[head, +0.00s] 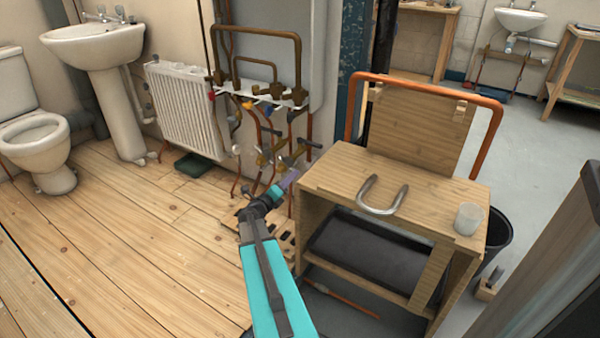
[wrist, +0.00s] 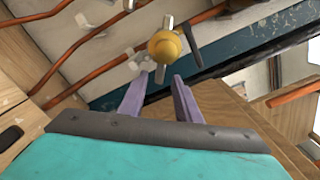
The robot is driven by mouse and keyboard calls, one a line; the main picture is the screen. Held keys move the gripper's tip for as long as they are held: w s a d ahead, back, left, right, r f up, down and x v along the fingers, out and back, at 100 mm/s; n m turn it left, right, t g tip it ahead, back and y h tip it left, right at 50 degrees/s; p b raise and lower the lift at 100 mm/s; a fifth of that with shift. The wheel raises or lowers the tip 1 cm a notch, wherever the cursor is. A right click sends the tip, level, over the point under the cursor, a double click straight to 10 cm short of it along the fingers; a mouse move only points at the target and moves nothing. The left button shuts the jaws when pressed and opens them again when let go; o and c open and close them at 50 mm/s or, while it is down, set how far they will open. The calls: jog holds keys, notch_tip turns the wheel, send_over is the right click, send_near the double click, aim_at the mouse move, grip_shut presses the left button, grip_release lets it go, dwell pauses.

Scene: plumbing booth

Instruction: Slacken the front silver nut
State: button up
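My gripper (head: 289,180) reaches toward the pipework beside the wooden bench. In the wrist view its two purple fingers (wrist: 159,78) stand apart, with a gap between the tips. Just past the tips is a round brass fitting (wrist: 166,46), with a small silver piece (wrist: 162,72) below it, in line with the gap. I cannot tell whether that piece is the front silver nut or whether the fingers touch it. In the head view, brass valves (head: 264,158) with dark handles hang on the copper pipes. No silver nut is clearly made out there.
A wooden bench (head: 330,180) stands right of my gripper, with a bent metal pipe (head: 366,205) and a clear cup (head: 468,219) on top. A white radiator (head: 186,108) is at left. The wooden floor (head: 110,240) at left is mostly clear.

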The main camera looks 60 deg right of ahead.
jog(key=d+b, duration=0.2)
jog(key=d, duration=0.5)
jog(key=shift+d, duration=0.2)
grip_shut()
